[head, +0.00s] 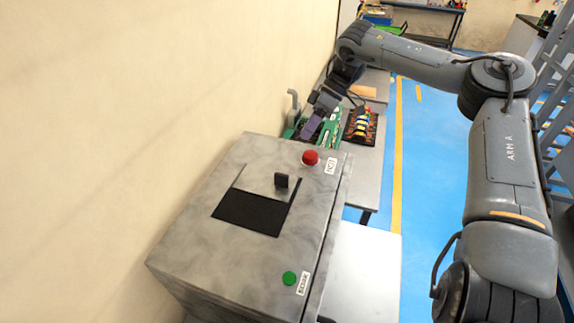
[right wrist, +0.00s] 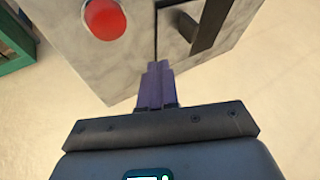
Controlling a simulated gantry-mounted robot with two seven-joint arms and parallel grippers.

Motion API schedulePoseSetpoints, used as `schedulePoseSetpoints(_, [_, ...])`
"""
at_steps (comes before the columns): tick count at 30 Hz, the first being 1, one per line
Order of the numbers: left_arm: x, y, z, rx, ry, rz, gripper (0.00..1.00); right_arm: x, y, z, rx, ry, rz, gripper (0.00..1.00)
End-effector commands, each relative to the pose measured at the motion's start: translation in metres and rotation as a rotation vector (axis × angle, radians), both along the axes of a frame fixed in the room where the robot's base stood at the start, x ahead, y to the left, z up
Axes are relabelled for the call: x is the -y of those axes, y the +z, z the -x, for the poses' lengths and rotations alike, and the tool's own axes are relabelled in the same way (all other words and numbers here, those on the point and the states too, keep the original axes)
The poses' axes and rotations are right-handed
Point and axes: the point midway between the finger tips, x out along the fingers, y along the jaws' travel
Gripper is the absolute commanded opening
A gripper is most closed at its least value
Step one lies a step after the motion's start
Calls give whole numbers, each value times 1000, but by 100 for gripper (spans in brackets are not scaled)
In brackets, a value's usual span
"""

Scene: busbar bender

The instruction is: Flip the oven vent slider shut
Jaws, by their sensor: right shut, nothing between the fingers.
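The oven is a grey marbled metal box (head: 185,240) against the wall. On its top, a grey slider plate (head: 255,180) with an upright dark knob (head: 281,181) sits beside a dark vent area (head: 247,212) that lies uncovered. My right gripper (head: 309,129), with purple fingers, is shut and empty, beyond the oven's far edge and the red button. In the right wrist view, the shut fingertips (right wrist: 157,68) point toward the oven top; the dark knob (right wrist: 208,28) shows ahead to the right, apart from them. My left gripper is not in view.
A red button (head: 310,157) sits on the oven near the gripper, and a green button (head: 289,278) near the front. Behind the oven, a bench holds a green board and a rack of coloured parts (head: 360,126). The wall is close on the left.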

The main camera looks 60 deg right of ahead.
Motion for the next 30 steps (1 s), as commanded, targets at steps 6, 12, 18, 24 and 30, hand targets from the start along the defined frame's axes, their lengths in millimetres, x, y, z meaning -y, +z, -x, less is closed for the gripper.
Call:
schedulePoseSetpoints(6, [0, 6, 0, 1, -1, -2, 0, -19, -26, -9, -2, 3, -5, 0])
schedulePoseSetpoints(12, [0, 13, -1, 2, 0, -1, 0, -39, -55, -19, -3, 2, -4, 0])
schedulePoseSetpoints(18, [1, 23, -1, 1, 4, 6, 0, -57, -67, -24, 3, 1, -6, 0])
schedulePoseSetpoints(24, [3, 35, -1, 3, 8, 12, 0, -77, -68, -20, 2, -1, -5, 0])
schedulePoseSetpoints(30, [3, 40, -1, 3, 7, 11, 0, -86, -70, -18, 1, 0, -2, 0])
